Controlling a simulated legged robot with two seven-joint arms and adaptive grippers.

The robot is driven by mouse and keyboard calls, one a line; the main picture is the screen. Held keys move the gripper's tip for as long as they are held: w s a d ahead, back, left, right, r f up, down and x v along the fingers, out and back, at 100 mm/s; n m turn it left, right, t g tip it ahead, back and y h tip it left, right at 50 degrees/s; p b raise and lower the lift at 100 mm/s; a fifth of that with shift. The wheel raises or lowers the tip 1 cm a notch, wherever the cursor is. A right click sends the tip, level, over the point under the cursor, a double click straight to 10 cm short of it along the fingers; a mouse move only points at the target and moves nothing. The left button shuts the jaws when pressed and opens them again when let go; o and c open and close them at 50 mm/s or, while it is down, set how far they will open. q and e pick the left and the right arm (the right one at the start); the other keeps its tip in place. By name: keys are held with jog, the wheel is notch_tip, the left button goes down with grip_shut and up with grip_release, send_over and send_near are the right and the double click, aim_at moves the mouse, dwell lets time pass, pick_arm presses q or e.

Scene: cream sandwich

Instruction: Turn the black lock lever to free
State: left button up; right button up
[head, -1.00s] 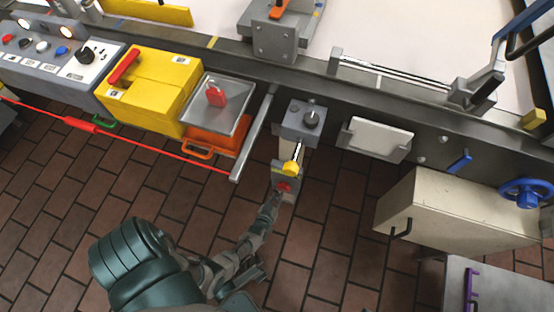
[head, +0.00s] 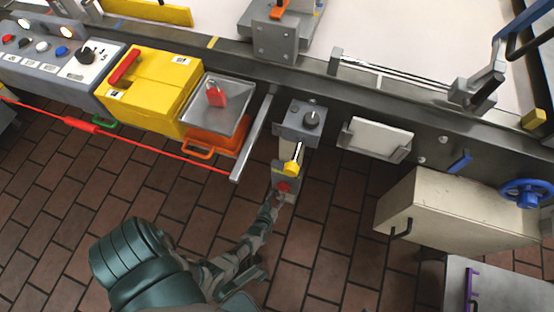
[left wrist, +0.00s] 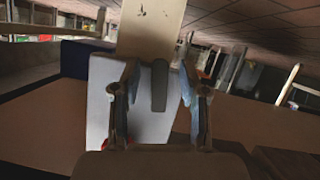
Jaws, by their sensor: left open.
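A dark, upright lever (left wrist: 159,88), which looks like the black lock lever, stands in front of a pale plate (left wrist: 102,90) in the left wrist view. My left gripper (left wrist: 160,70) is open, with one finger on each side of the lever and a visible gap to each. In the head view my left gripper (head: 276,197) is small and low beside the grey post unit with a red button (head: 284,187). The lever cannot be made out in the head view. My right gripper is not in view.
A cream cabinet (head: 450,215) stands to the right. A slanted metal bar (head: 252,140) and a red cord (head: 150,149) are to the left. Brick floor lies below.

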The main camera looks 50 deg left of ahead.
pick_arm(q)
jog(key=v, duration=0.6)
jog(key=shift+s+d+r, duration=0.2)
jog(key=shift+s, duration=0.1)
